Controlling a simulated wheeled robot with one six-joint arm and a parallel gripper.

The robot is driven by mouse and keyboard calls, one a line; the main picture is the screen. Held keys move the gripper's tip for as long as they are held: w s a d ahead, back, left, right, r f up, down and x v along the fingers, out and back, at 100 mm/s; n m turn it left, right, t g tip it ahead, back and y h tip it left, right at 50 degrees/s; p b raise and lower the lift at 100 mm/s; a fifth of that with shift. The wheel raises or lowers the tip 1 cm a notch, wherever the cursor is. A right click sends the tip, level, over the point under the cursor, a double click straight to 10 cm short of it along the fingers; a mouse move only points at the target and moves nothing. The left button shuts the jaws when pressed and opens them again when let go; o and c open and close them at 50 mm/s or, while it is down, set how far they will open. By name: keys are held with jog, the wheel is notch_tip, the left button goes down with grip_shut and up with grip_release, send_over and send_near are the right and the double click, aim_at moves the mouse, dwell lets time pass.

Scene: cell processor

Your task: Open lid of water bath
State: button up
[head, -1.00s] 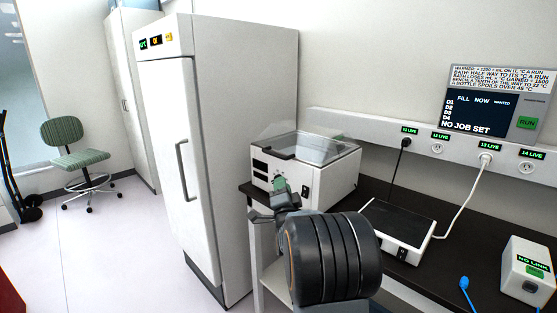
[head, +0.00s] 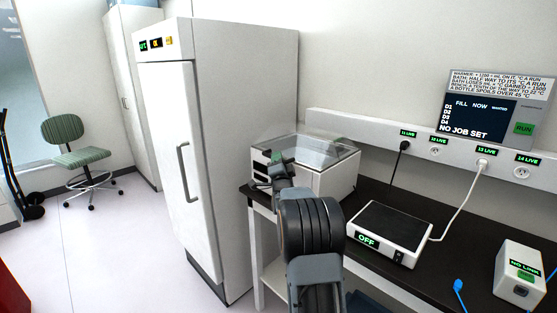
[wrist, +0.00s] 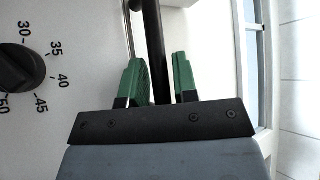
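The water bath (head: 336,182) is a white box on the left end of the dark bench. Its clear lid (head: 322,152) lies down over the top. My gripper (head: 283,158) is at the front left of the bath, by the lid's front edge, and hides part of the bath front. In the wrist view my gripper (wrist: 160,80) has its green fingers apart, with a black bar (wrist: 153,40), seemingly the lid's handle, between them. The bath's black dial (wrist: 18,66) is at the left.
A tall white fridge (head: 240,130) stands close to the left of the bath. A white heater plate (head: 388,232) reading OFF lies on the bench (head: 445,215) to the right. Cables run to wall sockets behind it. A white box (head: 520,275) marked NO LINK is at far right.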

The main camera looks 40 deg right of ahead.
jog(key=shift+c, duration=0.3)
grip_shut()
